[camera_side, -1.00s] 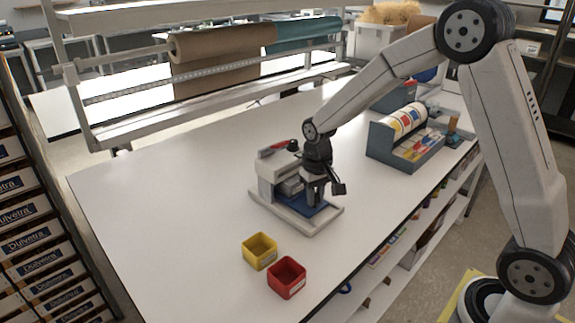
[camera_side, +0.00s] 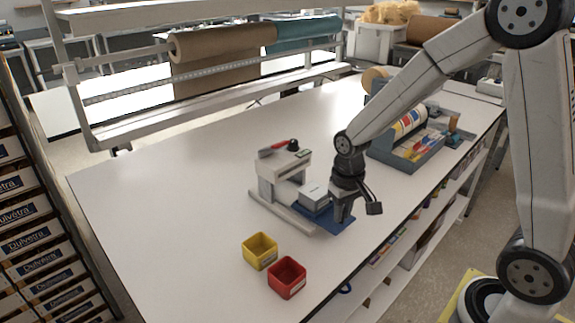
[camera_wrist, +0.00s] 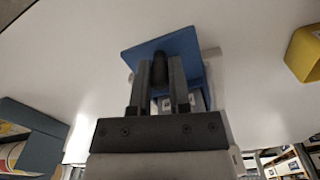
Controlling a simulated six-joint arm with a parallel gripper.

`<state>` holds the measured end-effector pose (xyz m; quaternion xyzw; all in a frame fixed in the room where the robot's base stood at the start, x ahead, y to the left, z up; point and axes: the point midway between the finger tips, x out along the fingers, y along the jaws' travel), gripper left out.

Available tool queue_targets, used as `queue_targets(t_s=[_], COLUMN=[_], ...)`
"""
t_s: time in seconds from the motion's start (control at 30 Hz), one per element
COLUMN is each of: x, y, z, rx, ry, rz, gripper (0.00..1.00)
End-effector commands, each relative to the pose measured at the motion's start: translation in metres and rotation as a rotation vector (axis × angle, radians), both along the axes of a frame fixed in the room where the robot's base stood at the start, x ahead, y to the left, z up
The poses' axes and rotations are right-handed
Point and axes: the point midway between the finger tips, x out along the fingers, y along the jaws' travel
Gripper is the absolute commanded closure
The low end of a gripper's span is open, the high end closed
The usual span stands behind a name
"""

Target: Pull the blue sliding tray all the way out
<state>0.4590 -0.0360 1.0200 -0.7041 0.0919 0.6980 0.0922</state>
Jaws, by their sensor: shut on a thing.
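The blue sliding tray (camera_side: 338,226) sticks out of the right side of a pale grey station (camera_side: 284,170), reaching past the end of the station's base. A light grey box (camera_side: 313,194) sits on the tray. My gripper (camera_side: 341,213) is low over the outer part of the tray, fingers pointing down. In the wrist view the blue tray (camera_wrist: 185,45) lies under the fingers. There my gripper (camera_wrist: 160,70) is shut on a dark upright knob (camera_wrist: 160,66) on the tray. The fingers partly hide the box.
A yellow bin (camera_side: 260,250) and a red bin (camera_side: 287,277) stand on the table in front of the station. A blue-grey organizer (camera_side: 408,150) stands behind my gripper. The table's front edge is near the tray. The white table left of the station is clear.

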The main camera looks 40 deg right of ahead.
Motion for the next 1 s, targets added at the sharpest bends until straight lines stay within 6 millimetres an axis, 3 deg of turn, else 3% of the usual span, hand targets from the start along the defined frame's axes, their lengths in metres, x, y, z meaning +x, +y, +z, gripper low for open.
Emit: queue_targets(t_s=[0.03, 0.07, 0.17, 0.67, 1.0], x=[-0.004, -0.004, -0.004, -0.002, -0.002], y=[0.000, 0.000, 0.000, 0.000, 0.000], z=[0.000, 0.000, 0.000, 0.004, 0.037], rx=[0.001, 0.002, 0.002, 0.000, 0.001], ry=[0.013, 0.014, 0.014, 0.008, 0.006], rz=[-0.001, -0.001, -0.001, 0.000, 0.000], gripper=[1.00, 0.74, 0.42, 0.42, 0.42])
